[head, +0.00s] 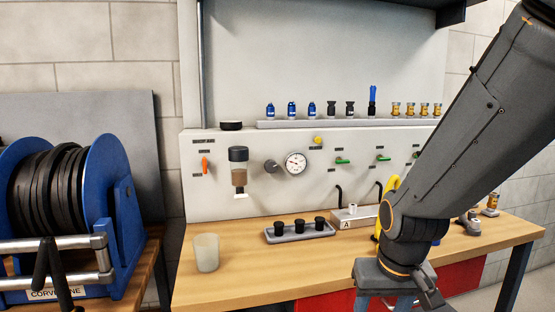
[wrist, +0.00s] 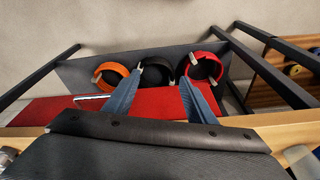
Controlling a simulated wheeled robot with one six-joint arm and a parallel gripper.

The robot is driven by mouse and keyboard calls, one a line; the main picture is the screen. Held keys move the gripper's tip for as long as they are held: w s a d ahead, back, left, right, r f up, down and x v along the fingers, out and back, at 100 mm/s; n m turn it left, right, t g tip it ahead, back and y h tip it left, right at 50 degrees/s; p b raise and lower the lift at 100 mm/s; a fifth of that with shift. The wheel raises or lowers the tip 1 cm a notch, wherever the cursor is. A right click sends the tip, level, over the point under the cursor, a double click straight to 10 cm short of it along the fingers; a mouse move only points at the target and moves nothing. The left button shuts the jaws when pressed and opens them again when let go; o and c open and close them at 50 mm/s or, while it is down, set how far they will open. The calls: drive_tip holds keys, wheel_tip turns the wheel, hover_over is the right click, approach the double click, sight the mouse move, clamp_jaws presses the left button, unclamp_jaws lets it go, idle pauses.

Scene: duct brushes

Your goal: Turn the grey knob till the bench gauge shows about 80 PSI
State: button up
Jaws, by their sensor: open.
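The grey knob (head: 271,166) sticks out of the pale bench panel, just left of the round white bench gauge (head: 296,163). The gauge's needle is too small to read surely. My gripper (head: 384,304) is in front of the bench at the lower right of the head view, well below and right of the knob, its fingertips cut off by the frame edge. In the wrist view my gripper (wrist: 162,76) has its two blue fingers apart with nothing between them. The knob and gauge do not show in the wrist view.
A frosted cup (head: 206,252) and a tray with black pieces (head: 300,232) stand on the wooden bench (head: 240,285).

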drive_tip(key=w+a+r+t+p, duration=0.35)
drive_tip(key=w+r+p, duration=0.2)
drive_tip(key=w, duration=0.55)
drive_tip(key=n+t+y+p, duration=0.3)
drive_tip(key=t+y+p, duration=0.15)
drive_tip(key=t, duration=0.65)
approach(272, 167)
drive_tip(key=w, duration=0.2)
drive_tip(key=shift+y, duration=0.25)
drive_tip(key=p+x, duration=0.1)
drive_tip(key=x, duration=0.6)
drive_tip(key=shift+a+f, duration=0.1)
drive_tip(key=shift+a, duration=0.1)
drive_tip(key=c, duration=1)
drive_tip(key=shift+c, duration=0.2)
